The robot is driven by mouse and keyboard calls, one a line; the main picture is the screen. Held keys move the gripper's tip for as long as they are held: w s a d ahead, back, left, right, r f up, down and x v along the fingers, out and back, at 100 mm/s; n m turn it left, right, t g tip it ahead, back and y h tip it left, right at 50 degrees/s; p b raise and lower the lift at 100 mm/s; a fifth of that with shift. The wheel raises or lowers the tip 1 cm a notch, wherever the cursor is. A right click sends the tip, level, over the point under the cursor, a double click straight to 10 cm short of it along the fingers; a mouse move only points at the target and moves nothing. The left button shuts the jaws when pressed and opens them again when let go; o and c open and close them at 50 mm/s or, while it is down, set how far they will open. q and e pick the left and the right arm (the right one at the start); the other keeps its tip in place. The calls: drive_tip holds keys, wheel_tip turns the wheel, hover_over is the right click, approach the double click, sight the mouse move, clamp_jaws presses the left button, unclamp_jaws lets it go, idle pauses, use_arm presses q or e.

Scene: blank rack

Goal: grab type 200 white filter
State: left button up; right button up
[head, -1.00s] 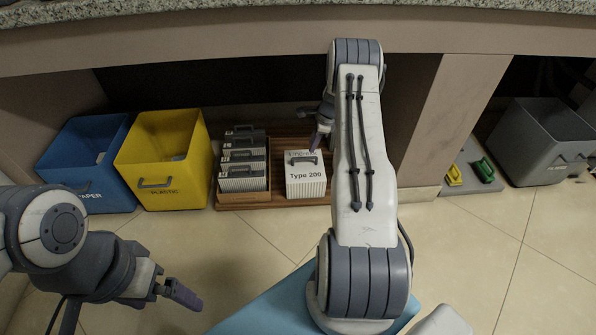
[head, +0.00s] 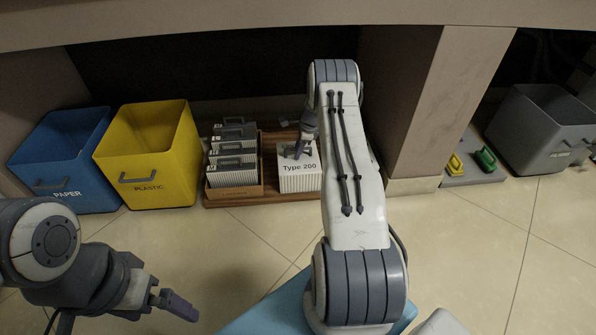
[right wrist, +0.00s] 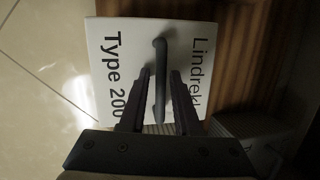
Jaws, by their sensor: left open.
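The white Type 200 filter (head: 300,182) stands on the wooden base under the counter, with a grey handle on top. In the right wrist view its labelled top (right wrist: 115,55) shows, and the handle (right wrist: 160,65) runs between the fingers. My right gripper (head: 302,148) is over the filter's top. In the right wrist view my right gripper (right wrist: 161,78) has one finger on each side of the handle, with a visible gap, so it looks open. My left gripper (head: 178,304) is over the floor at the lower left, open and away from the filter.
A wooden tray (head: 236,193) with several white filters stands left of the Type 200 filter. A yellow plastic bin (head: 160,170) and blue paper bin (head: 60,170) stand further left. A pillar (head: 440,100) and grey bin (head: 535,140) are right. Floor in front is clear.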

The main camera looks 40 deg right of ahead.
drive_tip(key=shift+c, duration=0.3)
clamp_jaws()
idle(1.1)
